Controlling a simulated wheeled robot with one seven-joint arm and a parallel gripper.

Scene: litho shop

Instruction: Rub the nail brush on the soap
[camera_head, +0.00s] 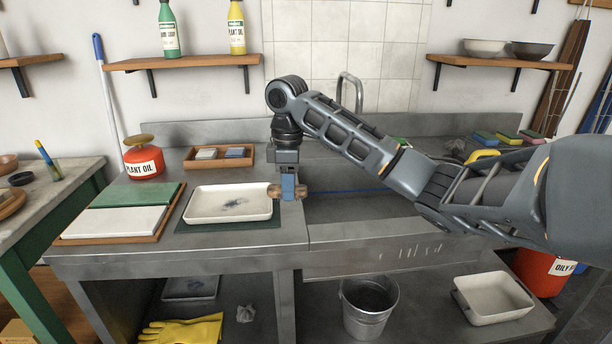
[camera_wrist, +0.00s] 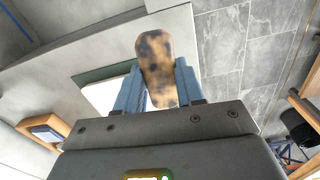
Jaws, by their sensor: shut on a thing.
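My gripper (camera_head: 289,192) is shut on a brown, dark-mottled nail brush (camera_wrist: 157,62). The brush sticks out on both sides of the blue fingers, and its end also shows in the head view (camera_head: 273,191). I hold it near the right end of a white tray, by the front of the steel counter; I cannot tell whether it touches anything. Its bristles are not clear. A small wooden tray (camera_head: 250,158) behind holds a pale block (camera_head: 206,154) and a blue-grey block (camera_head: 235,153). Which of them is the soap, if either, I cannot tell. My gripper is apart from both.
The white tray (camera_head: 205,215) with a dark smudge lies on a green mat (camera_head: 190,227). A red plant-oil can (camera_head: 144,164) and a board with green and white slabs (camera_head: 125,210) are left. The sink (camera_head: 355,205) is right, partly behind my arm. Several coloured sponges (camera_head: 508,139) lie farther right.

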